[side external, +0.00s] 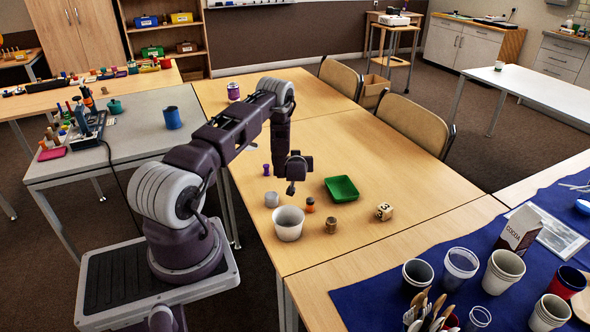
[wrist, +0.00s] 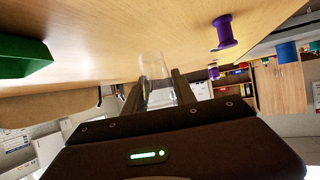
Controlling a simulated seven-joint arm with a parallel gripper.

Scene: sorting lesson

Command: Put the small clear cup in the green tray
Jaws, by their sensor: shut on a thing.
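The small clear cup (wrist: 155,66) is between my gripper's two fingers (wrist: 160,88) in the wrist view, its see-through wall showing past the fingertips. My gripper (side external: 291,187) is shut on it. In the side view my gripper is over the table, just left of the green tray, and the cup cannot be made out there. The green tray (side external: 342,188) lies on the table and looks empty. It also shows at the left of the wrist view (wrist: 22,58), apart from the cup.
A purple spool (side external: 267,170), a small grey cup-like item (side external: 271,199), a larger whitish cup (side external: 288,224), an orange-brown item (side external: 310,205), a brown cylinder (side external: 331,225) and a number die (side external: 384,211) stand around. The table behind the tray is clear.

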